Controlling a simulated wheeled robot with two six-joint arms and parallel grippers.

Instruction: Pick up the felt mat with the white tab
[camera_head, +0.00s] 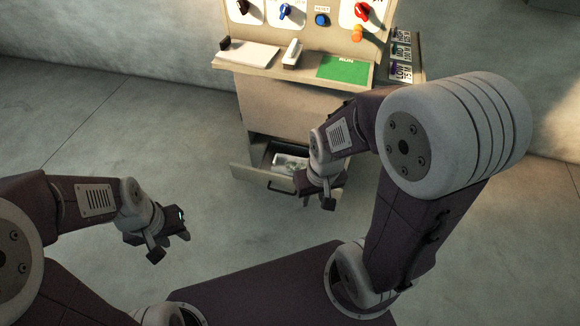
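A green flat sheet (343,69) lies on the right part of the cabinet's ledge, with a small white mark at its upper edge. I cannot tell whether it is felt or whether the mark is a tab. A pale, partly patterned item (287,162) lies in the open drawer (262,181), partly hidden by my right arm. My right gripper (304,190) is at the drawer's front right, below the ledge and apart from the green sheet. My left gripper (183,236) is over open floor at the lower left, far from the cabinet. The finger gaps of both are too small to make out.
The cabinet's upright panel has a red knob (362,12), a blue knob (286,11) and a blue button (322,20). A white pad (248,54) and a pale upright piece (292,52) are on the ledge. Labelled plates (401,53) hang at its right. Floor left is clear.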

